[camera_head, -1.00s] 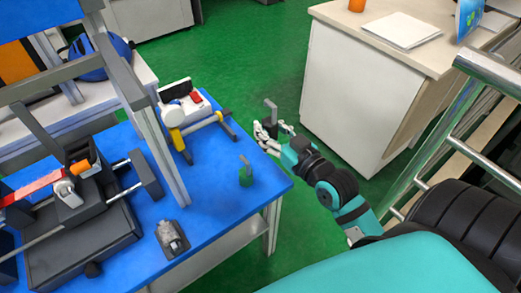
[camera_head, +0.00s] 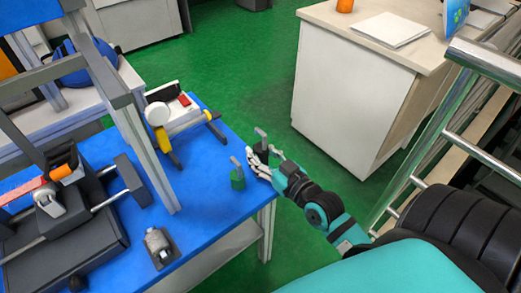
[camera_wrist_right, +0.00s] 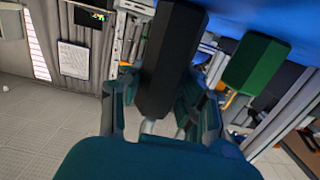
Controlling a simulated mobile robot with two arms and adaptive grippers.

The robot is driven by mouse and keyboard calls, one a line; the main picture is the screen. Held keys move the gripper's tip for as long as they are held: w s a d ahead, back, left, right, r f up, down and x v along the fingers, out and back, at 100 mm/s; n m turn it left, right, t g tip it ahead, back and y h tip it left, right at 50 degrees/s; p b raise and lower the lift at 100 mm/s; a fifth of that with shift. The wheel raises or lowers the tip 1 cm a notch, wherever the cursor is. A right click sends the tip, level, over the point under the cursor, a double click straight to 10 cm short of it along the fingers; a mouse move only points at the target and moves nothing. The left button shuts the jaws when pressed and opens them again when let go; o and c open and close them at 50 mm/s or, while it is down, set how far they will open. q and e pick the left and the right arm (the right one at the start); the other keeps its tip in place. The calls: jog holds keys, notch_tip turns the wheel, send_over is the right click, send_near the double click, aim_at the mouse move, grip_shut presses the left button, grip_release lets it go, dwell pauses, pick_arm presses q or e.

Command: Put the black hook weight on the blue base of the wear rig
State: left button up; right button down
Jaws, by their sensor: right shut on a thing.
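My right gripper (camera_head: 261,155) is shut on the black hook weight (camera_head: 262,140) and holds it upright near the right edge of the blue surface. In the right wrist view the black hook weight (camera_wrist_right: 170,60) stands between the fingers. A green hook weight (camera_head: 238,181) stands on the blue surface (camera_head: 205,205), just left of my right gripper; it also shows in the right wrist view (camera_wrist_right: 257,65). I cannot tell a separate blue rig base from this broad blue top. My left gripper is not in view.
A dark grey machine (camera_head: 70,235) with rods stands at the left. A grey metal part (camera_head: 158,247) lies near the front edge. A grey upright frame (camera_head: 150,160) and a white and yellow device (camera_head: 175,118) stand farther back. A white cabinet (camera_head: 345,95) is beyond a green floor gap.

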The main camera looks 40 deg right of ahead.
jog(key=shift+r, duration=0.2)
jog(key=c, duration=1.4)
grip_release()
jog(key=shift+f, duration=0.3)
jog(key=o, duration=0.5)
jog(key=shift+c, duration=0.2)
jog(key=shift+r, duration=0.1)
jog(key=shift+r, duration=0.15)
jog(key=shift+s, duration=0.4)
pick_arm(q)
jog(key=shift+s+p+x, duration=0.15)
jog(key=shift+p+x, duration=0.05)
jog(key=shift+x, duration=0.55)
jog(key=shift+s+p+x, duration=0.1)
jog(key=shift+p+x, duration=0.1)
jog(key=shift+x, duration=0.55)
pick_arm(e)
jog(key=s, duration=1.1)
jog(key=shift+d+r, duration=0.35)
jog(key=shift+d, duration=0.05)
jog(key=shift+s, duration=0.1)
